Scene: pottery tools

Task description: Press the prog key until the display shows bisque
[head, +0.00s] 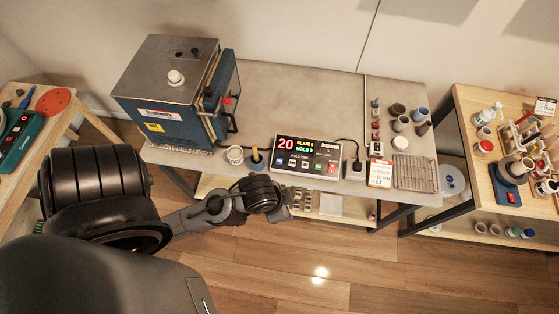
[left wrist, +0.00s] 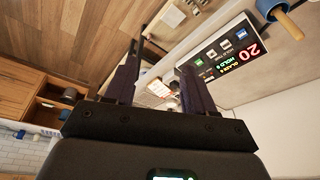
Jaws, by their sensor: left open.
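The controller box (head: 307,158) lies on the grey bench near its front edge. Its display shows a red 20, a yellow line too small to read surely, and a green line reading HOLD with a digit. A row of small keys runs below the display; I cannot tell which is prog. The controller also shows upside down in the left wrist view (left wrist: 222,60). My left gripper (head: 284,206) is below and in front of the controller, apart from it. In the left wrist view its two dark fingers (left wrist: 160,78) are spread with nothing between them. My right gripper is in neither view.
To the right are a plug with a cable, a tag (head: 381,173), a wire rack (head: 416,174) and small pots.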

